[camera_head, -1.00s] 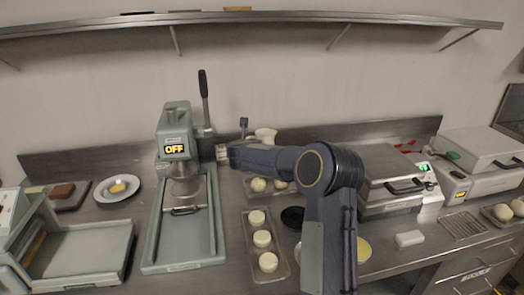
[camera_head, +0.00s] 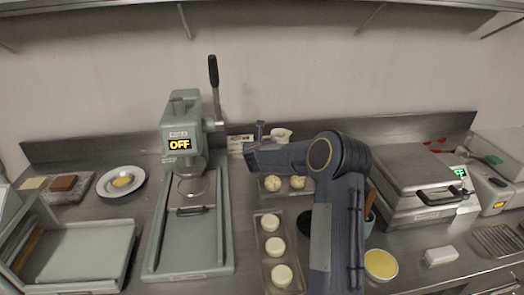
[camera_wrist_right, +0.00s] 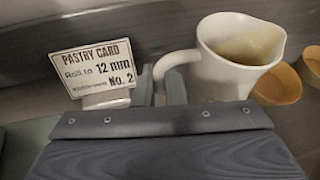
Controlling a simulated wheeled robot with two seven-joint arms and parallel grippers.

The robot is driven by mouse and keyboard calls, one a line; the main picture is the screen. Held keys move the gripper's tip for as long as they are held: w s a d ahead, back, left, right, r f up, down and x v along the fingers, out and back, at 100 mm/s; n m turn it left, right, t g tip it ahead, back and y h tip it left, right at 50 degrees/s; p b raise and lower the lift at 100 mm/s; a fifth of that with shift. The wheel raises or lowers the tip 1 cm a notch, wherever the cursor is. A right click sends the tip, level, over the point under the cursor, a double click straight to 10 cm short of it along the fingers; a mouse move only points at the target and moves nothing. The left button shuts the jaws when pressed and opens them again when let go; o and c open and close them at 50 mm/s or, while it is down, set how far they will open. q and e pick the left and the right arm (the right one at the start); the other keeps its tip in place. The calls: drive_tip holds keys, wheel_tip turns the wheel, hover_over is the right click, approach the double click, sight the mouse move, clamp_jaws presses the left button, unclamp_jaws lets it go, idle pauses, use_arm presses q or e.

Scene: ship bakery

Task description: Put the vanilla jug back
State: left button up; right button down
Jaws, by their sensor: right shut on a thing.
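The vanilla jug (camera_head: 282,135) is a small white jug at the back of the counter, partly behind my right arm. In the right wrist view the jug (camera_wrist_right: 238,60) is upright, with a yellowish inside and its handle to the left. My right gripper (camera_head: 261,131) is shut on that handle; its fingers (camera_wrist_right: 160,90) show beside the handle in the wrist view. Whether the jug's base touches the counter is hidden. My left gripper is not in view.
A pastry card (camera_head: 240,143) stands just left of the jug. Orange-brown cups (camera_wrist_right: 280,84) are right of it. A tray with dough balls (camera_head: 271,191) lies in front. A press (camera_head: 180,140) stands left and a grill (camera_head: 415,180) right.

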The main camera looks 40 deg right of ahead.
drive_tip(key=shift+f, duration=0.9)
drive_tip(key=shift+f, duration=0.1)
drive_tip(key=c, duration=1.5)
unclamp_jaws()
